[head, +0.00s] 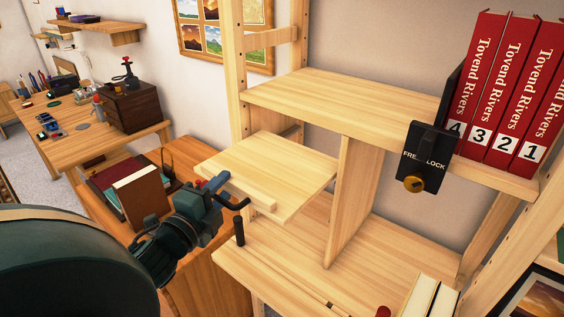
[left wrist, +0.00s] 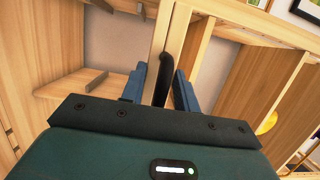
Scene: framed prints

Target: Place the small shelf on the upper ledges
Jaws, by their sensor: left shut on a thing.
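The small shelf (head: 270,165) is a pale wooden board with a raised front strip, in the middle of the head view. My left gripper (head: 222,190) is at its front left edge, with blue fingers shut around a dark curved handle. The handle (left wrist: 166,75) also shows between the fingers in the left wrist view. The board is held roughly level in the left bay of the wooden unit, left of the upright divider (head: 348,195). A ledge (head: 291,131) shows behind the board on the left side; the other ledges are hidden or unclear. My right gripper is out of view.
An orange-brown cabinet with books (head: 140,197) stands close on the left.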

